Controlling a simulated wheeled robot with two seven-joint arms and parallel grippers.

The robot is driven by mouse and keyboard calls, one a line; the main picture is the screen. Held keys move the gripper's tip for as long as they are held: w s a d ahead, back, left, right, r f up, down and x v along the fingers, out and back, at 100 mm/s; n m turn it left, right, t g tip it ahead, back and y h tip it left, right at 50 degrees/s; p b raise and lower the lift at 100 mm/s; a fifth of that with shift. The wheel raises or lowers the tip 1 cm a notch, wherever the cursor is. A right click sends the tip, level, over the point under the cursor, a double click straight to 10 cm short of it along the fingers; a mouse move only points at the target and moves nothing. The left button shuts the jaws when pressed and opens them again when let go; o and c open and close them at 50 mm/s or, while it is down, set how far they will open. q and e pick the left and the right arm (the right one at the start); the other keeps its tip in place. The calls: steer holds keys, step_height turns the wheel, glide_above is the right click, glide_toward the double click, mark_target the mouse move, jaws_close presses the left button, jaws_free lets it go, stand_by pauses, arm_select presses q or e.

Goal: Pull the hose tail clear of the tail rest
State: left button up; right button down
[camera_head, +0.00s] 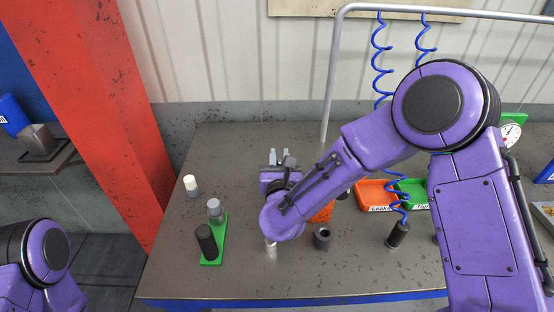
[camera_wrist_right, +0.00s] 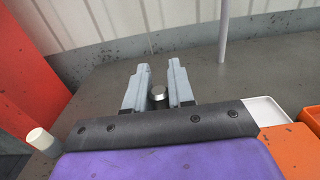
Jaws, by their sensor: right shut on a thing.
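My right gripper (camera_head: 279,157) is over the back middle of the workbench, its fingers pointing away toward the wall. In the right wrist view the gripper (camera_wrist_right: 154,82) is shut on a short dark round piece with a silver end face (camera_wrist_right: 158,91), which sits low between the fingers. It looks like the hose tail, but most of it is hidden by the gripper. The tail rest cannot be made out; my right forearm and hand cover that part of the bench. My left gripper is out of view; only part of my left arm shows at bottom left.
A green base (camera_head: 217,248) carries a black cylinder and a grey knob. A white-topped cylinder (camera_head: 191,186) stands behind it. A dark hollow ring (camera_head: 322,237) and a coiled hose's black end (camera_head: 397,235) are at right. Orange (camera_head: 375,193) and green trays stand behind.

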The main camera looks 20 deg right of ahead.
arm_select(q)
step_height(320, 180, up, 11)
steer(key=p, duration=0.9)
steer(key=shift+p, duration=0.4)
arm_select(e)
steer(key=s+d+r, duration=0.3)
steer(key=s+r, duration=0.5)
steer(key=s, duration=0.4)
steer(key=shift+s+r, duration=0.15)
steer(key=shift+s, duration=0.05)
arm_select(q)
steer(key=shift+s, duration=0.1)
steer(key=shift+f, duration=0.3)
